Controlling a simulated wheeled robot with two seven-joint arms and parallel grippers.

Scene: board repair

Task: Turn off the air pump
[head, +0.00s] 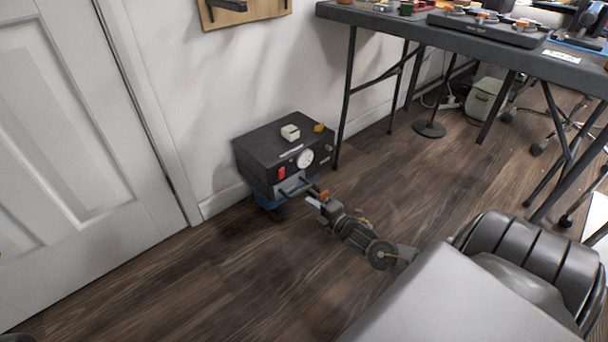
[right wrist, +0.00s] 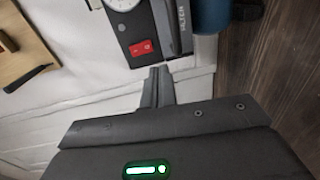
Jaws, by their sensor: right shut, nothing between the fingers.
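My right gripper (head: 311,202) is shut and empty, just in front of the pump's lower front. In the right wrist view, the shut fingertips (right wrist: 159,72) point toward the pump front, a little below and right of the red switch (right wrist: 143,48), seemingly apart from it. Which way the switch is set is too small to tell. My left gripper is not in view.
A black table (head: 470,38) with tools stands right of the pump, its thin legs close by. A white door (head: 75,150) is at left. A pale block (head: 290,132) and a small yellow piece (head: 319,127) are on top of the pump. The wooden floor in front is clear.

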